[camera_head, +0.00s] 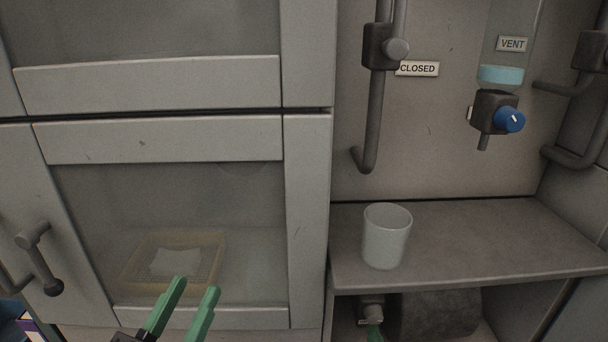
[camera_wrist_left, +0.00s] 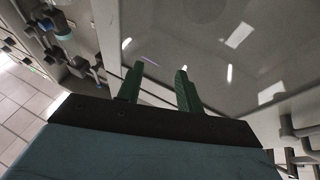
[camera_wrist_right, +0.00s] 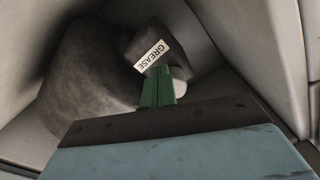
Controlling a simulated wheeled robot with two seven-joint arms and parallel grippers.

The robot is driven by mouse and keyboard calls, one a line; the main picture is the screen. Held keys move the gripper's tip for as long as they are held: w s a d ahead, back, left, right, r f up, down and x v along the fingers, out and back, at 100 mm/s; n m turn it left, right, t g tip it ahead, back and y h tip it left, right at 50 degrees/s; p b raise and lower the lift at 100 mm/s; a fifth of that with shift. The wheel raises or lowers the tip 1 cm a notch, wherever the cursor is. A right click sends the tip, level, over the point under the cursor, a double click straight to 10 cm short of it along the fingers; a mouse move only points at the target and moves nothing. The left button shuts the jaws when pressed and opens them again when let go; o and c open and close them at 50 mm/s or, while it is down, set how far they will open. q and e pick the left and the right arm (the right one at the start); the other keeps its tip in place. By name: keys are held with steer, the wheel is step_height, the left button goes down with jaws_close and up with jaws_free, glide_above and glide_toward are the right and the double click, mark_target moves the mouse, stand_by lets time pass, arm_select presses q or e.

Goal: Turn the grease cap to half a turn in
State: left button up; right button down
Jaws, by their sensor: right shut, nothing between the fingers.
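The grease fitting is a dark block with a white GREASE label (camera_wrist_right: 152,56), seen in the right wrist view beside a large dark cylinder. Its pale round cap (camera_wrist_right: 180,87) shows just right of my fingers and is partly hidden by them. In the head view the fitting (camera_head: 371,307) sits under the shelf. My right gripper (camera_wrist_right: 160,72) is shut and empty, its green fingertips at the fitting beside the cap; I cannot tell whether they touch. In the head view only a green tip (camera_head: 375,333) of it shows. My left gripper (camera_head: 197,287) is open and empty before the cabinet window.
A shelf (camera_head: 470,245) with a white cup (camera_head: 387,236) lies above the fitting. The dark cylinder (camera_head: 440,315) is beside it. A blue knob (camera_head: 510,119) under a VENT label (camera_head: 512,44) and a valve labelled CLOSED (camera_head: 417,69) are on the back wall. A cabinet handle (camera_head: 40,260) sticks out left.

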steer(key=shift+w+a+r+p, duration=0.1)
steer(key=shift+a+r+p, duration=0.65)
steer(key=shift+p, duration=0.45)
arm_select(q)
step_height(320, 180, down, 13)
steer(key=a+g+y, duration=0.2)
steer(key=g+y, duration=0.1)
steer(key=g, duration=0.5)
steer(key=shift+s+a+r+g+p, duration=0.15)
steer(key=shift+s+a+g+p, duration=0.15)
steer(key=shift+s+g, duration=0.1)
arm_select(e)
steer(key=shift+a+r, duration=0.15)
steer(key=shift+r, duration=0.05)
stand_by(1.3)
arm_select(q)
steer(key=shift+s, duration=0.1)
stand_by(0.5)
steer(key=shift+f, duration=0.2)
arm_select(e)
steer(key=shift+a, duration=0.1)
